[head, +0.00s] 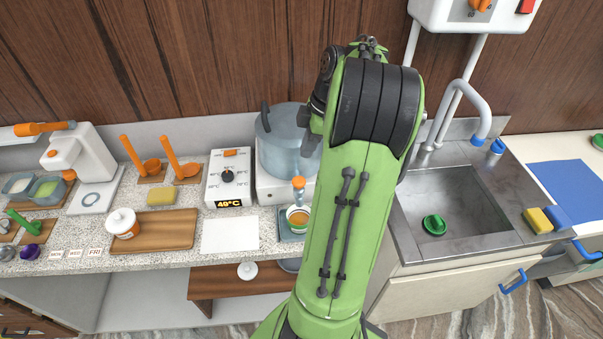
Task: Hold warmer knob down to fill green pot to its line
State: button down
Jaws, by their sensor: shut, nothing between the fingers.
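The warmer (285,150) is a large grey-blue vessel on a white base, left of my raised arm, which hides its right side. An orange knob (298,182) tops the tap at its front.
A control box (228,180) with a black dial reads 49°C, left of the warmer. A sink (455,205) holding a green item (434,225) is right of my arm.

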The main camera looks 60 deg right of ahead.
aim_at(298, 180)
jog(key=x, duration=0.8)
jog(key=shift+s+d+f, duration=0.15)
jog(key=shift+d+f, duration=0.1)
jog(key=shift+f, duration=0.1)
jog(key=shift+d+f, duration=0.1)
jog(key=shift+f, duration=0.4)
